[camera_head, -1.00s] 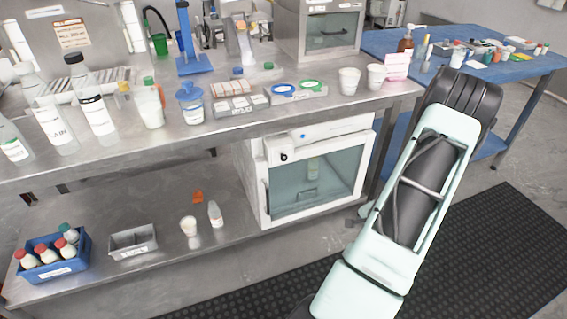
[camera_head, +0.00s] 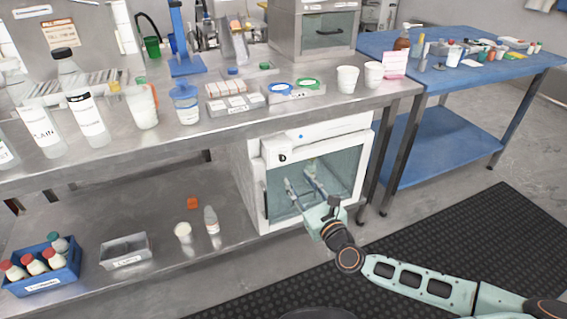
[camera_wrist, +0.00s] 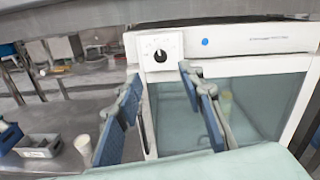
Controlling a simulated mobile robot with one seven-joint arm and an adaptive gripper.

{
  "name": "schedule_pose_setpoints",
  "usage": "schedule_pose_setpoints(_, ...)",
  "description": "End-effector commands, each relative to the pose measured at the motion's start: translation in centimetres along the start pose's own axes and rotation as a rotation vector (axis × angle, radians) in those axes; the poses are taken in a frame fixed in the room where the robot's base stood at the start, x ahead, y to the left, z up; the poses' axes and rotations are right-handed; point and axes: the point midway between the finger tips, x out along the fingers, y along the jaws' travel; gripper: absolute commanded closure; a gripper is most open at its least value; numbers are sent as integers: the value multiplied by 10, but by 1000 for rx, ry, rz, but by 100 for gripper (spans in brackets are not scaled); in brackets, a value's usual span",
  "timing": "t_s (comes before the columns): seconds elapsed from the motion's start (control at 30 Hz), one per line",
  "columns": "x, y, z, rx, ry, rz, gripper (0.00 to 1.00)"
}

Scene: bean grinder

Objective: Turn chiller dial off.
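The chiller (camera_head: 330,133) is a white box with a glass door, standing on the lower shelf of the steel bench. Its dial (camera_head: 282,157) is a small black knob on a white plate at the upper left of the front panel. In the wrist view the dial (camera_wrist: 160,54) shows just beyond the fingertips, between them; its exact setting is too small to read. My gripper (camera_head: 298,175) is open and empty in front of the glass door, a little below the dial. In the wrist view its blue-padded fingers (camera_wrist: 160,76) are spread apart, and no contact with the dial shows.
The steel bench top (camera_head: 330,112) overhangs the chiller closely. On the lower shelf left of it are a white bottle (camera_head: 211,220), a cup (camera_head: 183,232), a grey tray (camera_head: 125,258) and a blue crate (camera_head: 45,290).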

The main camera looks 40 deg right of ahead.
Motion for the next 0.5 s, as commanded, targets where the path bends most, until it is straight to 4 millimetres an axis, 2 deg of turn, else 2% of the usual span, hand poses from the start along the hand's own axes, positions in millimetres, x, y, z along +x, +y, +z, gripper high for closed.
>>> schedule_pose_setpoints(0.17, 12, 0, 1, 3, -4, 1, 64)
schedule_pose_setpoints(0.5, 61, 1, 0, 0, -3, 2, 64)
